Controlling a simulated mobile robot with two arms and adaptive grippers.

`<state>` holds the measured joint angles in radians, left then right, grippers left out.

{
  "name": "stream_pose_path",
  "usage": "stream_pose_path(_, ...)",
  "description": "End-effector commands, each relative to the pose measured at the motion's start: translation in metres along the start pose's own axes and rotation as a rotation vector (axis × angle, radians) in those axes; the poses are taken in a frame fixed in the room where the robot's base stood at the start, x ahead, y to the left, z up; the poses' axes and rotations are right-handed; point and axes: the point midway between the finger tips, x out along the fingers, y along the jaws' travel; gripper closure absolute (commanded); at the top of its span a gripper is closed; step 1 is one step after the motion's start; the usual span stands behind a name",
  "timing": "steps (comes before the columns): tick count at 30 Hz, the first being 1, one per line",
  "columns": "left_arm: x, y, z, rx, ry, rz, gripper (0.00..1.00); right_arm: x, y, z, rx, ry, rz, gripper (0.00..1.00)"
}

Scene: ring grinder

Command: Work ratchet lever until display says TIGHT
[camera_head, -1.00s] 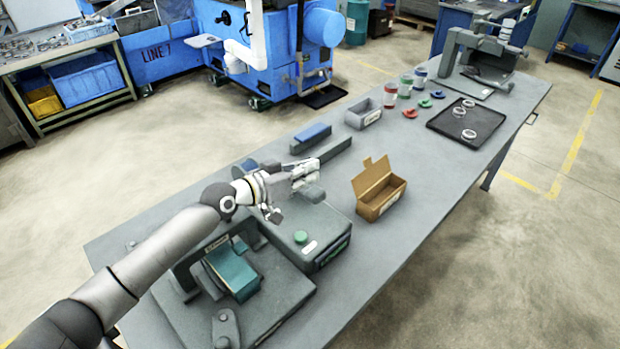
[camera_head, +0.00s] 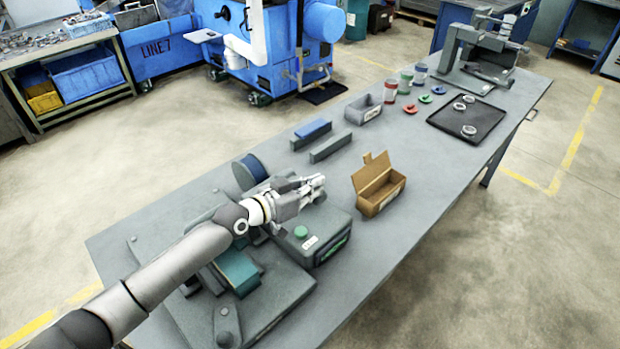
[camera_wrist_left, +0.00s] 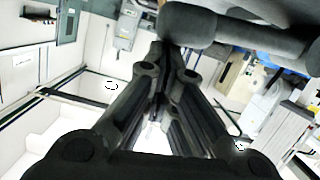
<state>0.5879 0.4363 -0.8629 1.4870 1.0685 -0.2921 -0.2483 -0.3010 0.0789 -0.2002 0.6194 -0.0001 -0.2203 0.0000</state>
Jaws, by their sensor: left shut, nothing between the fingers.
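A grey machine stands at the near end of the bench, with a teal block (camera_head: 237,270) and a grey housing (camera_head: 325,222) bearing a green button (camera_head: 301,232). A small dark display (camera_head: 332,249) is on the housing's front side; its text is too small to read. My left gripper (camera_head: 318,184) is shut and empty, above the housing. I cannot clearly pick out the ratchet lever in the head view; my gripper and arm cover part of the machine. In the left wrist view, a dark rounded bar (camera_wrist_left: 240,32) passes close beyond the shut fingers (camera_wrist_left: 160,62); I cannot tell whether they touch.
An open cardboard box (camera_head: 380,190) stands right of the housing. A blue spool (camera_head: 249,170), grey blocks (camera_head: 330,146) and a grey bin (camera_head: 363,109) lie behind. Colored cups, a black tray (camera_head: 467,122) with rings and another fixture (camera_head: 480,55) are at the far end.

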Motion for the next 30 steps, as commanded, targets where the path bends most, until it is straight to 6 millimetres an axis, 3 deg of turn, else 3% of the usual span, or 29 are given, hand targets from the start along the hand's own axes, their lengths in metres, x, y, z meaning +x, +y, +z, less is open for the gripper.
stream_pose_path(4, 0.005, 0.006, 0.020, 0.060, -0.002, -0.012, 1.00, 0.013, 0.000, 0.001, 0.000, 0.000, 0.001, 1.00)
stream_pose_path(7, 0.006, 0.007, 0.024, 0.060, -0.001, -0.013, 1.00, 0.017, 0.000, 0.001, 0.000, 0.001, 0.001, 1.00)
stream_pose_path(26, 0.006, 0.009, 0.027, 0.056, -0.009, -0.012, 1.00, 0.016, 0.001, 0.001, 0.000, 0.001, 0.001, 1.00)
stream_pose_path(30, 0.005, 0.009, 0.020, 0.057, -0.009, -0.012, 1.00, 0.011, 0.001, 0.000, 0.000, 0.002, 0.001, 1.00)
